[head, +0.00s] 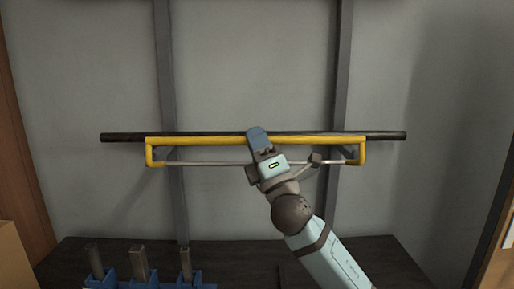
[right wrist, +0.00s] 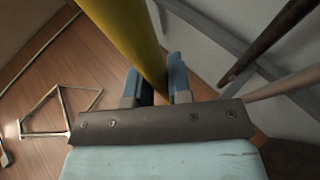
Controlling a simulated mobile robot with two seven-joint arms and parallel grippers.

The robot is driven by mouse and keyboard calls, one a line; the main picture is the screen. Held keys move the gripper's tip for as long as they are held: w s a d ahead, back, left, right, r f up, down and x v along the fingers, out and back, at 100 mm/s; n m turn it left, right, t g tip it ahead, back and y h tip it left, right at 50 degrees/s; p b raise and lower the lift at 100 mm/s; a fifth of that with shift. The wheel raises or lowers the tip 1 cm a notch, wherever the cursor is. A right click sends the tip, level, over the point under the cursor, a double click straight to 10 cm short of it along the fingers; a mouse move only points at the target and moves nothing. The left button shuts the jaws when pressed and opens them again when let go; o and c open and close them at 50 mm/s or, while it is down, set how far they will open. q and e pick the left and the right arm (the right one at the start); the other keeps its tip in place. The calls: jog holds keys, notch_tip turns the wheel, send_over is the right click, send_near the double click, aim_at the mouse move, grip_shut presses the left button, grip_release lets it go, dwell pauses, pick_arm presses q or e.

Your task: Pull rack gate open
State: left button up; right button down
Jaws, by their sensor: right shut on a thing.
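The rack gate is a yellow bar (head: 205,141) with bent-down ends, lying level across the wall rack in the head view. My right gripper (head: 258,137) reaches up from below and is shut on the gate near its middle. In the right wrist view the yellow bar (right wrist: 128,35) runs between the blue fingers of the right gripper (right wrist: 154,82). The fingers and hand hide the gripped part of the bar. My left gripper is not in view.
A long dark tube (head: 385,135) lies level along the gate. Two grey uprights (head: 170,90) stand against the wall. Blue holders (head: 130,284) with several upright pieces stand on the dark surface at lower left. A triangular tube frame (right wrist: 55,115) shows over the wooden floor.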

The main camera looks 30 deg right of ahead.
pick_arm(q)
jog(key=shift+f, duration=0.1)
pick_arm(e)
jog(key=shift+s+a+f, duration=0.2)
jog(key=shift+s+f, duration=0.05)
jog(key=shift+f, duration=0.05)
jog(key=c, duration=1.1)
grip_release()
jog(key=shift+o, duration=0.2)
jog(key=shift+s+f, duration=0.1)
pick_arm(q)
jog(key=b, duration=0.4)
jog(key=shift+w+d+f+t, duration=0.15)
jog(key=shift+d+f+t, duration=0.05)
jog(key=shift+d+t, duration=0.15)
pick_arm(e)
jog(key=v, duration=1.3)
jog(key=shift+s+f, duration=0.2)
jog(key=shift+s, duration=0.05)
